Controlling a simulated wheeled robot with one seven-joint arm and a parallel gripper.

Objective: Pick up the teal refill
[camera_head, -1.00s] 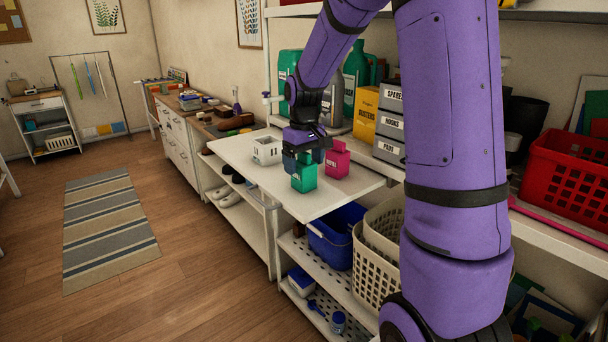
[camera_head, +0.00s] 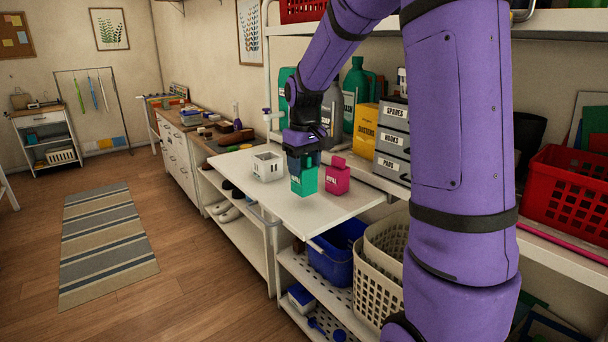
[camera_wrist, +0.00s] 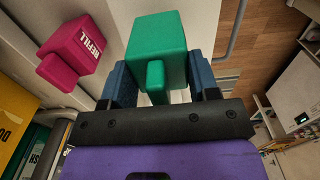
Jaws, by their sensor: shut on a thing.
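The teal refill (camera_head: 304,182) is a small box with a white label and a narrower top. In the wrist view, the teal refill (camera_wrist: 157,40) sits between the blue fingers of my gripper (camera_wrist: 158,78). Its underside and far faces are hidden.
A pink refill (camera_head: 338,179) stands close on the right, on the white board (camera_head: 345,207). A small white basket (camera_head: 268,168) stands on the left. Grey labelled drawers (camera_head: 393,140) and a yellow box (camera_head: 364,130) are behind. The board's front is clear.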

